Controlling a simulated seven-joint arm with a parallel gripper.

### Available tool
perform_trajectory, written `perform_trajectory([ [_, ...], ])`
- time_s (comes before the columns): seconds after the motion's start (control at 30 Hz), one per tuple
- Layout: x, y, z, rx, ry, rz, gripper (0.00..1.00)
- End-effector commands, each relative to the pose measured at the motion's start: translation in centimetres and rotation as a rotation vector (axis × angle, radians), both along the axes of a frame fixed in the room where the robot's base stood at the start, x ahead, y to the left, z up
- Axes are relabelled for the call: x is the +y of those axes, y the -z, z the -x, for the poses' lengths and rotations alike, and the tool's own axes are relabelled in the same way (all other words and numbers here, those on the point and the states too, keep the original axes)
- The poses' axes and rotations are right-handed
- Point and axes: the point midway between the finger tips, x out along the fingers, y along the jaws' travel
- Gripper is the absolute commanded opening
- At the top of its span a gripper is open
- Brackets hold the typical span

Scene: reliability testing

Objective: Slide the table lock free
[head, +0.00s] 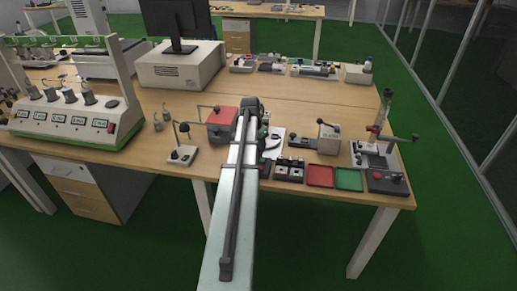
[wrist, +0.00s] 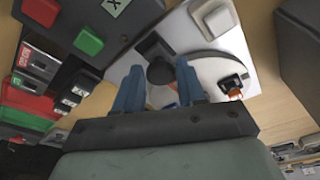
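A white device (wrist: 215,75) with a round pale disc lies on the table in the wrist view. A black knob or lever (wrist: 158,68) stands on it; I cannot tell for certain whether this is the table lock. My gripper (wrist: 161,64) points down at it, its two blue fingers apart on either side of the black part. I see no clear grip, and the contact is hidden by the fingers. In the head view, my gripper (head: 254,137) hangs over the device's white plate (head: 275,147), and my arm covers part of it.
A red box (head: 222,119) stands left of my gripper, and a grey vise-like device (head: 328,138) to the right. Red (head: 320,176) and green (head: 349,180) trays lie near the front edge. Switch boxes with green and red buttons (wrist: 88,41) sit close beside the device.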

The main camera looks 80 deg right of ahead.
Motion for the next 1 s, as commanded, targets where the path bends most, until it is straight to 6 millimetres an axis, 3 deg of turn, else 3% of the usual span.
perform_trajectory([
  [0.2,0.0,0.0,0.0,0.0,0.0,0.0,0.19],
  [0.63,1.6,0.0,0.0,0.0,0.0,0.0,0.19],
  [1.0,1.8,0.0,0.0,0.0,0.0,-0.004,0.19],
])
